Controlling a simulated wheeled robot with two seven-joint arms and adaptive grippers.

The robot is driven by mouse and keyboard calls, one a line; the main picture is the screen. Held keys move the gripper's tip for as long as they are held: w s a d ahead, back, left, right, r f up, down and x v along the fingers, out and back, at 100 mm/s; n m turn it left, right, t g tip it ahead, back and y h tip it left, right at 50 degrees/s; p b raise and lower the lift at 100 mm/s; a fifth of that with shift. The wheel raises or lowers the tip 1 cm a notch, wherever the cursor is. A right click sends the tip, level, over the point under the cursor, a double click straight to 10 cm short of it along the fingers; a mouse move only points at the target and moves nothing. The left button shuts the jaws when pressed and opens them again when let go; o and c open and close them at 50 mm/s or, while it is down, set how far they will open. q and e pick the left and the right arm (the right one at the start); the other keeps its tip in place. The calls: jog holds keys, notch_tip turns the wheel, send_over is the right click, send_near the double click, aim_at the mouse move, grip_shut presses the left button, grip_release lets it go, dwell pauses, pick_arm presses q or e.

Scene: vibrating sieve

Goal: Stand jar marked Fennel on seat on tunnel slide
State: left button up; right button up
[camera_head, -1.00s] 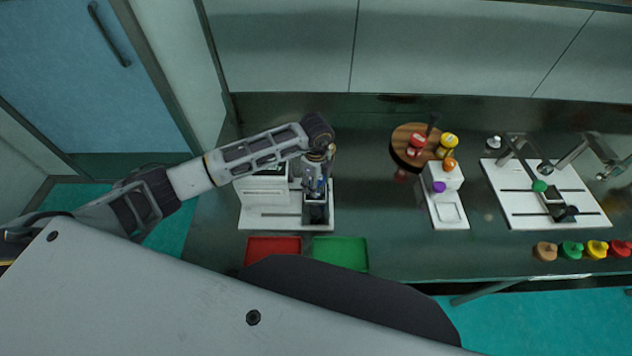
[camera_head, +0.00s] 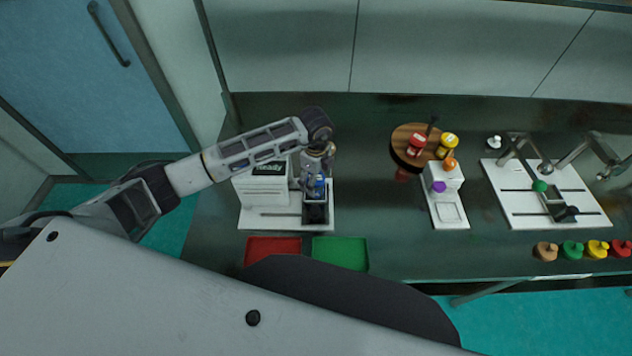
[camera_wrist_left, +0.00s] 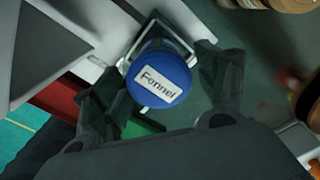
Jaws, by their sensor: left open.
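The Fennel jar has a blue lid with a white label reading "Fennel" (camera_wrist_left: 160,82). It stands upright over a square metal-edged seat (camera_wrist_left: 150,22) in the left wrist view. In the head view the jar's blue (camera_head: 317,187) shows just below my left gripper (camera_head: 316,178), at the dark carriage (camera_head: 316,214) on the white slide base (camera_head: 262,222). My left gripper's fingers (camera_wrist_left: 160,88) are open on either side of the lid, with gaps visible. The jar's lower body and its contact with the seat are hidden. My right gripper is not in view.
A white box with a "Ready" display (camera_head: 269,169) stands left of the jar. Red (camera_head: 272,248) and green (camera_head: 340,252) trays lie in front. A round wooden stand (camera_head: 402,151) with red and yellow jars, and a second white station (camera_head: 500,208), are to the right.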

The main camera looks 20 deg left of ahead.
pick_arm(q)
notch_tip(320, 180, up, 10)
jog(key=shift+r+b, duration=0.1)
jog(key=shift+b, duration=0.5)
